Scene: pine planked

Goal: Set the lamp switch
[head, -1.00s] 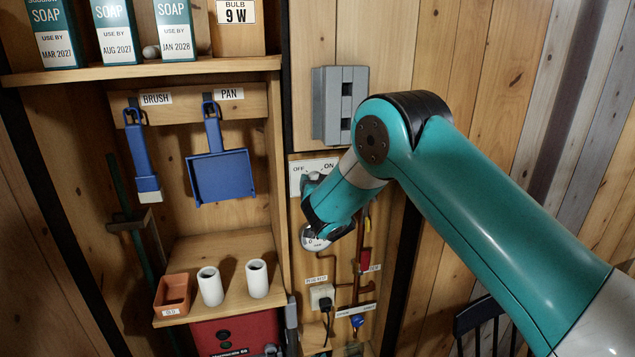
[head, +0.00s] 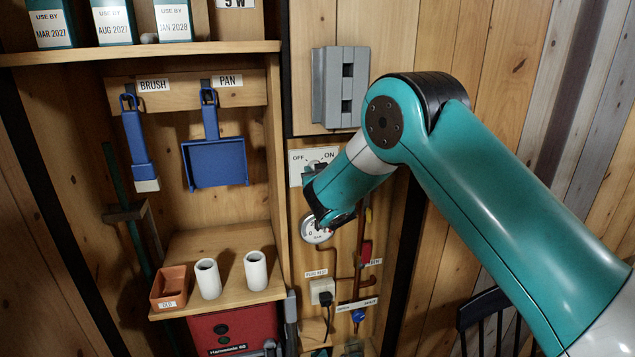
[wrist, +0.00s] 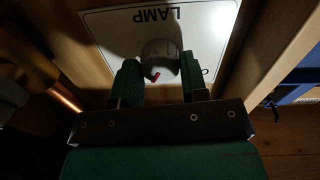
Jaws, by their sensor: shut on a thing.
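The lamp switch plate (head: 296,172) is white, with OFF on its left and ON on its right. The wrist view shows the plate close up (wrist: 112,28), with LAMP printed on it. Its round knob (wrist: 160,52) is pale and has a red mark, which points down and slightly left in that view. My gripper (wrist: 158,78) has one finger on each side of the knob and is shut on it. In the head view my gripper (head: 316,180) is in front of the plate and hides part of it. A finger hides part of the plate lettering in the wrist view.
A round gauge (head: 316,231) sits just below the switch, close to my wrist. Pipes with a red handle (head: 366,252) and a plug socket (head: 321,288) are lower down. A grey box (head: 339,88) is above. Shelves with a blue pan (head: 214,163) stand left.

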